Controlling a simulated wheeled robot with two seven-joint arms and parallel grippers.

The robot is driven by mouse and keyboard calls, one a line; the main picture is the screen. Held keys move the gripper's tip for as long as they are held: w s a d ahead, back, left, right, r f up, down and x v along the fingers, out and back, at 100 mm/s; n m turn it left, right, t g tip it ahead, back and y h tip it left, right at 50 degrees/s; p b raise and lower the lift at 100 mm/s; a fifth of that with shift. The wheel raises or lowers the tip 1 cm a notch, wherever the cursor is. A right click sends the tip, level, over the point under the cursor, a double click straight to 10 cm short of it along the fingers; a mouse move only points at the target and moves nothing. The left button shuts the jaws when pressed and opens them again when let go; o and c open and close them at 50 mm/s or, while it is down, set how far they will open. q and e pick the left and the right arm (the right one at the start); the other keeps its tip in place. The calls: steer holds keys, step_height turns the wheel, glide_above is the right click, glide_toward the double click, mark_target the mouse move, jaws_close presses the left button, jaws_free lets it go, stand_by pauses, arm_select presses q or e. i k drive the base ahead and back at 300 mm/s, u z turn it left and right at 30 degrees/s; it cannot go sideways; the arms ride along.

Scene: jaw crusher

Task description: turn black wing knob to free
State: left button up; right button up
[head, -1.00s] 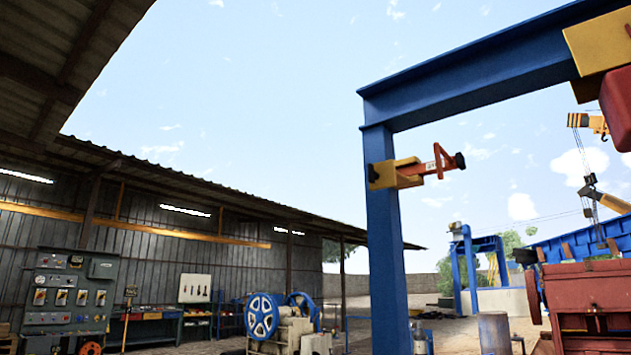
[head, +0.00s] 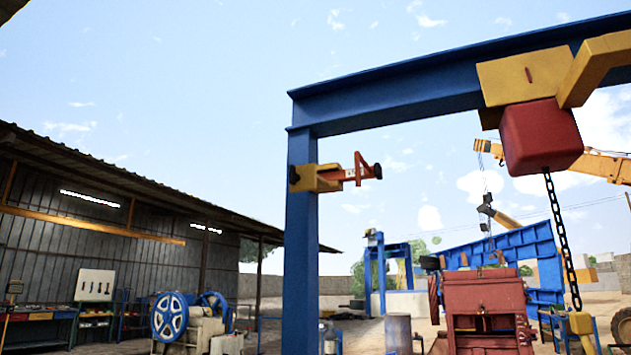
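A yellow clamp block (head: 318,179) sits on the blue gantry post (head: 300,240), with an orange-red bracket (head: 352,172) reaching out to its right. A small black knob-like part (head: 377,171) is at the bracket's right end. Another dark round part (head: 294,176) is at the block's left side. Both are too small to tell which, if either, is the black wing knob. Neither of my grippers shows in the head view.
A red hoist block (head: 541,138) hangs from the blue overhead beam (head: 420,78), with a chain (head: 562,240) down to a yellow hook block (head: 581,323). A red machine (head: 487,305) stands at the right. A machine with blue wheels (head: 172,317) and a shed (head: 100,230) are at the left.

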mark_target(294, 176)
steer(key=k, duration=1.2)
steer(key=u, duration=1.15)
steer(key=i, duration=2.75)
steer(key=z, duration=1.05)
